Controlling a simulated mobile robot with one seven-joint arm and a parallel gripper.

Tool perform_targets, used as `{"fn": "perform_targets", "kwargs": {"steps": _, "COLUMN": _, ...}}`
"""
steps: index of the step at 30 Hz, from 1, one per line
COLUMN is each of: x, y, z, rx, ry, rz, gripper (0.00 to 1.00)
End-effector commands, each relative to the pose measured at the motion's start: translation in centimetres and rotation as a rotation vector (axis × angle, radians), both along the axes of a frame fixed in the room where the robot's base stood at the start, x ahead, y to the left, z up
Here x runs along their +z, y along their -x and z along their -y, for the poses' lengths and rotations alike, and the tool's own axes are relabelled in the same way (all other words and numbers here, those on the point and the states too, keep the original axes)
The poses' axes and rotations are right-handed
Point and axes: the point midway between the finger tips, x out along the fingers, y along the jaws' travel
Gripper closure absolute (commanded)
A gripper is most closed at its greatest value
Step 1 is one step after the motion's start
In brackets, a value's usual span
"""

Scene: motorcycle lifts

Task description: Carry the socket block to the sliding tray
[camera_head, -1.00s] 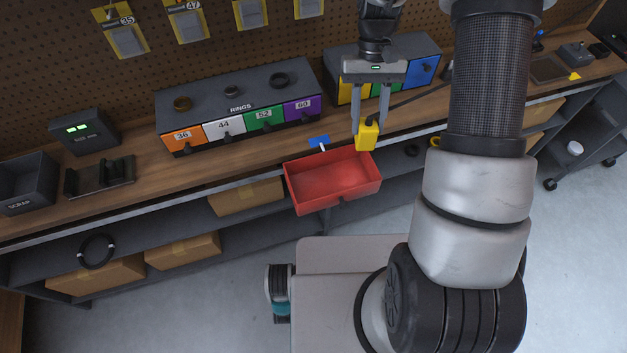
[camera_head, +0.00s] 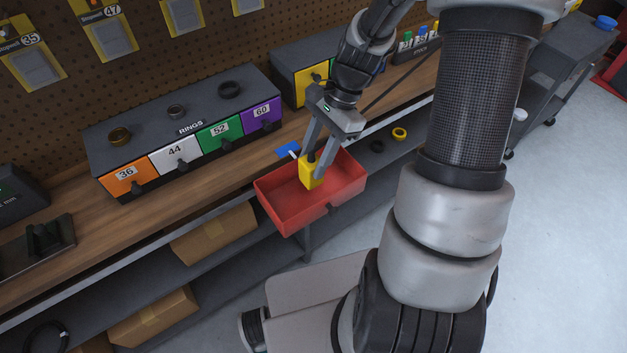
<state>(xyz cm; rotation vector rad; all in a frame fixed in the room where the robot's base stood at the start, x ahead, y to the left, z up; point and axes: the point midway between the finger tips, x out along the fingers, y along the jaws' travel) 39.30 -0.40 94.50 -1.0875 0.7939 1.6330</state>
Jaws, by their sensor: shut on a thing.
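My gripper (camera_head: 311,172) is shut on a small yellow block with a dark top, the socket block (camera_head: 309,173). The fingers point down and grip it on two sides. The red sliding tray (camera_head: 283,221) juts out from the front of the workbench. The block is over the tray's inside, toward its back right part. I cannot tell whether its underside touches the tray floor. No other thing shows inside the tray.
A drawer unit marked RINGS (camera_head: 185,120) stands on the bench (camera_head: 199,169) left of the tray. A blue piece (camera_head: 288,149) lies behind the tray. A yellow ring (camera_head: 399,133) and a dark ring (camera_head: 376,146) lie to its right.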

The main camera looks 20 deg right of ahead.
Motion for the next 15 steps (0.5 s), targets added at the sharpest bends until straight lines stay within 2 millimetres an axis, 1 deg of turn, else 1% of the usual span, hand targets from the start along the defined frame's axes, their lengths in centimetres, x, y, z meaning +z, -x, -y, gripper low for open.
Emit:
{"fn": "perform_targets", "kwargs": {"steps": 1, "x": -0.8, "y": 0.1, "z": -0.1, "rx": 0.001, "ry": -0.001, "rz": -0.002, "gripper": 0.96}}
{"fn": "perform_targets", "kwargs": {"steps": 8, "x": -2.7, "y": 0.0, "z": -0.1, "rx": 0.005, "ry": -0.002, "rz": -0.002, "gripper": 0.96}}
{"fn": "perform_targets", "kwargs": {"steps": 12, "x": -4.8, "y": 0.1, "z": -0.1, "rx": 0.004, "ry": -0.001, "rz": -0.002, "gripper": 0.96}}
{"fn": "perform_targets", "kwargs": {"steps": 15, "x": -5.5, "y": 0.0, "z": 0.0, "rx": 0.004, "ry": 0.000, "rz": 0.000, "gripper": 0.96}}
